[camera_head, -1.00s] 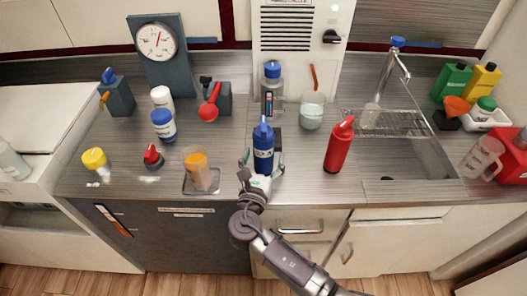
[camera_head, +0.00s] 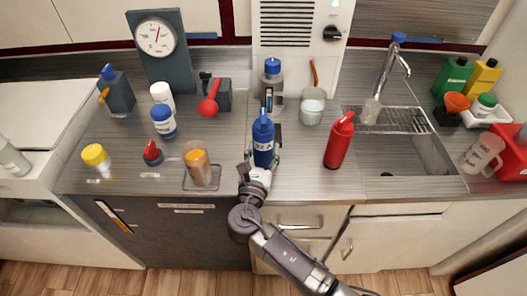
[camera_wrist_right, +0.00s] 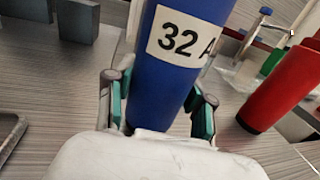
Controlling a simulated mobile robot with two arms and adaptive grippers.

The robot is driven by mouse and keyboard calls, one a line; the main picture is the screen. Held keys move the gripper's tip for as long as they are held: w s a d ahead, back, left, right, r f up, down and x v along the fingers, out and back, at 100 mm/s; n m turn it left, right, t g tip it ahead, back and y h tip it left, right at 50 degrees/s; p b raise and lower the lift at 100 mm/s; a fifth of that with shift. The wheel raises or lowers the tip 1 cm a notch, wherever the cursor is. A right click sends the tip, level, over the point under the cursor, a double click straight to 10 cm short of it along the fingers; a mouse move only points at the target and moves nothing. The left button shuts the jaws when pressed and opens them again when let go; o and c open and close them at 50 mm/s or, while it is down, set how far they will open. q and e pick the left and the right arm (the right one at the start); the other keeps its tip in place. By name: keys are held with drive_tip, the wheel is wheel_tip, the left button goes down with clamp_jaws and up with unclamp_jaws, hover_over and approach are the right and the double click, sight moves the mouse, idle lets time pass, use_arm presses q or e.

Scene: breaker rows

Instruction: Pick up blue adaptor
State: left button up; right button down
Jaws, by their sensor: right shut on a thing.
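The blue adaptor (camera_head: 263,144) is an upright blue cylinder with a white "32A" label, at the middle of the counter in the head view. In the right wrist view the blue adaptor (camera_wrist_right: 165,90) stands between the fingers, its label facing the camera. My right gripper (camera_head: 262,168) is shut around its lower body from the front. In the wrist view my right gripper (camera_wrist_right: 160,108) has a green-padded finger on each side of it. Its base is hidden by the gripper, so I cannot tell how far it is off the counter. My left gripper is not in view.
A red cylinder (camera_head: 338,146) stands to the right, before the sink (camera_head: 410,160). A clear bottle with a blue cap (camera_head: 272,70) and a glass beaker (camera_head: 312,106) stand behind. An orange-filled beaker (camera_head: 198,168) on a small tray is to the left.

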sight(261, 150)
wheel_tip(261, 150, up, 4)
drive_tip(key=shift+f, duration=0.2)
drive_tip(key=s+d+r, duration=0.6)
drive_tip(key=d, duration=0.4)
drive_tip(key=shift+r+p, duration=0.25)
drive_tip(key=shift+p, duration=0.2)
drive_tip(key=shift+f, duration=0.1)
drive_tip(key=shift+w+a+f+b, duration=1)
drive_tip(key=shift+a+f+b, duration=0.2)
drive_tip(key=shift+a+f, duration=0.55)
drive_tip(key=shift+w+a+f+b, duration=1)
drive_tip(key=shift+a+f+b, duration=0.2)
drive_tip(key=shift+a+f, duration=0.5)
drive_tip(key=shift+w+a+f+b, duration=1)
drive_tip(key=shift+a+f+b, duration=0.2)
drive_tip(key=shift+a+f, duration=0.5)
drive_tip(key=shift+d+f+p, duration=0.1)
drive_tip(key=shift+d+p, duration=0.05)
drive_tip(key=shift+p, duration=0.15)
drive_tip(key=shift+f, duration=0.2)
